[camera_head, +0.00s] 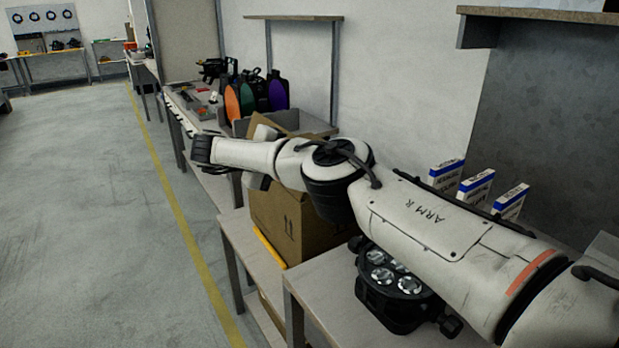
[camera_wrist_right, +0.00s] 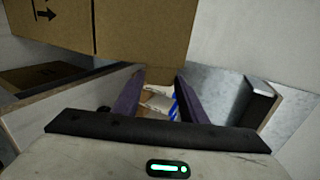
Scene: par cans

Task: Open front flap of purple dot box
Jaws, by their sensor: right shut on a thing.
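A brown cardboard box (camera_head: 290,222) stands on the lower bench behind my right arm in the head view. A raised flap (camera_head: 258,128) shows above the arm. I see no purple dot on the visible faces. In the right wrist view the box (camera_wrist_right: 140,28) fills the top, with an arrow mark at left. My right gripper (camera_wrist_right: 160,80) has its dark fingers on either side of a small piece of cardboard at the box's edge and is shut on it; the exact contact is hard to see. In the head view my arm hides its fingertips. My left gripper is not in view.
A black par can (camera_head: 395,285) lies on the near bench under my right arm. Several blue-and-white cartons (camera_head: 475,188) stand by the wall. Lights with orange, green and purple faces (camera_head: 278,93) stand behind the box. The floor (camera_head: 90,210) at left is clear.

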